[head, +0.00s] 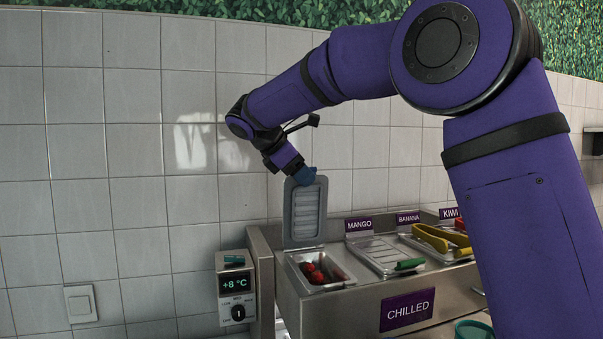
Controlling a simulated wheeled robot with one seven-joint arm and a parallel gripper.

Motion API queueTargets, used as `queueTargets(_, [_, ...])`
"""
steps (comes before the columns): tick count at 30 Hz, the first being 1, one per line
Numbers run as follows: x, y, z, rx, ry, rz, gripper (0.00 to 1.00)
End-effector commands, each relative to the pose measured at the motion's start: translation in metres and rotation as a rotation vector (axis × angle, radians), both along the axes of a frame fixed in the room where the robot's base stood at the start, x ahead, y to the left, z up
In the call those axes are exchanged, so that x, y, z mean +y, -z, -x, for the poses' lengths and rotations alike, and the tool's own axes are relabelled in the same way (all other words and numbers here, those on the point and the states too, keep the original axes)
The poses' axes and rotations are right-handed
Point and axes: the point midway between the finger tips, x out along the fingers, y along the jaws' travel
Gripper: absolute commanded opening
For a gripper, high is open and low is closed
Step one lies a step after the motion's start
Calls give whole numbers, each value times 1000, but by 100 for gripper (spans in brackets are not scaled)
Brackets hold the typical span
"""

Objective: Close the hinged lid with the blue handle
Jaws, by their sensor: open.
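The hinged lid (305,213) is a grey ribbed panel standing upright, open, at the back of the leftmost compartment. Its blue handle (304,175) is at the top edge of the lid. My gripper (296,172) is at the top of the lid, right by the blue handle; the fingers are small and partly hidden, and I cannot tell whether they touch it. Below the lid, the open steel compartment (340,285) holds a few red pieces of fruit (316,273).
To the right, a closed lid with a green handle (410,264) sits by the MANGO sign (358,224). A temperature controller (236,284) hangs left of the steel counter. A tiled wall (140,190) stands behind.

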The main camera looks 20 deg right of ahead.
Motion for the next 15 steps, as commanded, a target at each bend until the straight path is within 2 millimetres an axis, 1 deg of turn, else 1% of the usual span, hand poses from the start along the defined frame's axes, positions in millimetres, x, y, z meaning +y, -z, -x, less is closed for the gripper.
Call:
queueTargets(8, [-1,1,0,0,0,0,57])
queueTargets(9, [-1,1,0,0,0,0,55])
queueTargets(11, [-1,1,0,0,0,0,41])
queueTargets(12, [-1,1,0,0,0,0,32])
queueTargets(14, [-1,1,0,0,0,0,18])
queueTargets(15, [-1,1,0,0,0,0,9])
